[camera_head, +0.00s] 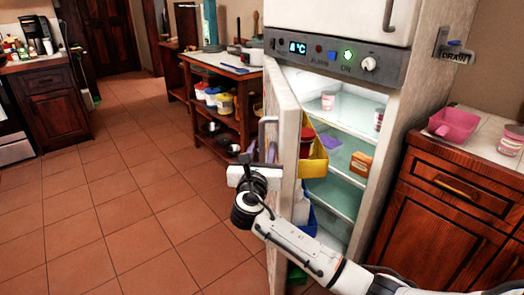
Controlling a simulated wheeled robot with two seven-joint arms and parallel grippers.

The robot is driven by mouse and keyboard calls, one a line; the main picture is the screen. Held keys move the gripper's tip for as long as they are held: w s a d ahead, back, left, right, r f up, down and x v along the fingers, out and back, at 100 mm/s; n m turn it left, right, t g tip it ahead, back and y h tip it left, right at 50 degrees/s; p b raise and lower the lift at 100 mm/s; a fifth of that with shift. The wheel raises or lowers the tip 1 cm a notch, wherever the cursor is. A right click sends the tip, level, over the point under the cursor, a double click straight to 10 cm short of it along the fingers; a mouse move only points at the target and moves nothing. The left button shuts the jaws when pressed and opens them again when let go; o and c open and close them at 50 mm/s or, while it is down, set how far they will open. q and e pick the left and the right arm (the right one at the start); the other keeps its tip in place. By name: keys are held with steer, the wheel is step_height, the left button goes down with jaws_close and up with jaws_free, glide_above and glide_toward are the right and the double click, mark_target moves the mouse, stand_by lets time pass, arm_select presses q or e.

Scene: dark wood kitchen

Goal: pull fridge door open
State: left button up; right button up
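The fridge door (285,120) stands part way open, swung out to the left, and the lit inside with its shelves (345,115) shows. A grey upright handle (263,133) is on the door's outer side. My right gripper (250,162) is at the outer side of the door by the lower part of the handle. Its fingers are small and partly hidden there, so I cannot tell whether they are open, shut or touching the handle. My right arm reaches across below the open fridge. My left gripper is not in view.
A yellow bin (314,160) sits on the door's inner side. Cups and a small orange box (361,163) are on the shelves. A wooden cart (215,70) stands behind the door. A cabinet (445,195) is at right. The tiled floor at left is clear.

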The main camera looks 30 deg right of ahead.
jaws_close()
steer(key=shift+w, duration=0.1)
